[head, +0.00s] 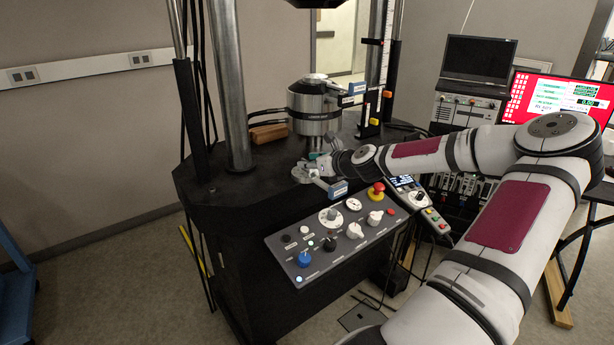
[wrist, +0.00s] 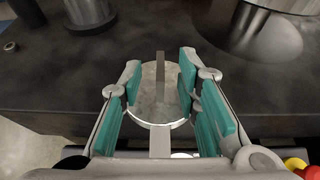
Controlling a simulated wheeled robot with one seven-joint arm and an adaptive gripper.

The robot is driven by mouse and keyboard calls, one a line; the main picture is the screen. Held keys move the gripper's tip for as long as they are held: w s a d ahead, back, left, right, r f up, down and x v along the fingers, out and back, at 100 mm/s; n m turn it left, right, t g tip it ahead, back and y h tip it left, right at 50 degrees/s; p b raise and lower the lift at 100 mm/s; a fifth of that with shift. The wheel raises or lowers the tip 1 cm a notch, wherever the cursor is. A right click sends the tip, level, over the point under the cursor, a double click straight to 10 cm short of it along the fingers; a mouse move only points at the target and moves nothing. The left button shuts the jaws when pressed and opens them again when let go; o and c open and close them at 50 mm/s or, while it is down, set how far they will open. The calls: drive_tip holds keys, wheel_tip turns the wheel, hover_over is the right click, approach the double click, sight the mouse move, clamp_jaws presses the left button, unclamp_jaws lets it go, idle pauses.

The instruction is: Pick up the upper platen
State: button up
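A round metal platen (head: 303,175) lies at the front edge of the machine's dark table in the head view. A handle with a blue label (head: 337,188) is beside it. I take it for the upper platen, though I cannot read the label. In the wrist view the disc (wrist: 148,108) lies beneath my gripper, with a narrow grey bar (wrist: 160,75) between the fingers. My gripper (wrist: 160,80) is open, its teal pads on either side of the bar with gaps showing. In the head view my gripper (head: 320,158) is just above the disc, partly hidden by the wrist.
A metal cylinder (head: 313,108) with a second blue-labelled handle (head: 357,88) stands behind my gripper. A steel column (head: 229,85) rises at the left. A control panel (head: 340,230) with knobs and a red button (head: 376,190) sits in front. Wooden blocks (head: 268,133) lie farther back.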

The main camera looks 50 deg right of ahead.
drive_tip(key=shift+x, duration=0.8)
drive_tip(key=shift+c, duration=0.6)
clamp_jaws()
drive_tip(key=shift+r, duration=0.2)
